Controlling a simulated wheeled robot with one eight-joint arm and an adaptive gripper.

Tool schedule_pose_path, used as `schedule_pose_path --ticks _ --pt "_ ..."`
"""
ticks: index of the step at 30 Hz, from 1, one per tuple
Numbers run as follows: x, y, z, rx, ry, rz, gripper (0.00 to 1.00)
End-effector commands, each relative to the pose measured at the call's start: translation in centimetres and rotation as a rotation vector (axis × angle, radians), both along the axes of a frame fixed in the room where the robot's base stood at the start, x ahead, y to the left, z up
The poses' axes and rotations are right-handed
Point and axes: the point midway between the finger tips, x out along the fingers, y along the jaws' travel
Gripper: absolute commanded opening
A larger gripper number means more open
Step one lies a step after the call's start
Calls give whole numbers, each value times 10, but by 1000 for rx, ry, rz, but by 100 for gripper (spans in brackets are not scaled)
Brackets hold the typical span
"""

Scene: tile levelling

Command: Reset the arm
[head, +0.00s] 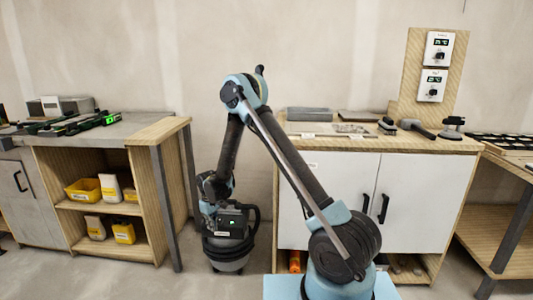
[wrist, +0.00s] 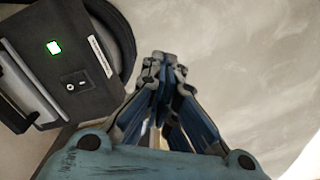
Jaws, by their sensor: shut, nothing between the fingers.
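My arm (head: 297,165) rises from the base at the bottom of the head view to a high elbow. From there the forearm hangs down to the left, its wrist end in front of a dark machine on the floor. In the wrist view my gripper (wrist: 165,62) has its blue-sided fingers together at the tips, with nothing between them. In the head view the fingers are too small and dark to make out against the machine.
The dark machine (head: 232,248) with a green display stands between two benches; its box (wrist: 70,70) shows close beside my gripper. The left bench (head: 120,131) holds tools above yellow bins. The right cabinet (head: 425,195) carries tools and tile pieces. A dark tray (head: 505,141) lies far right.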

Motion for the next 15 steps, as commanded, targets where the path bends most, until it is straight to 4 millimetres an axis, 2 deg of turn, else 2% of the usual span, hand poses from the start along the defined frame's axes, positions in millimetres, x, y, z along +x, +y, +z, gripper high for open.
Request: schedule_pose_path --ticks 8,15 --pt "1 -11 31 4 -4 -24 0" --pt "5 -32 65 10 -12 -61 0"
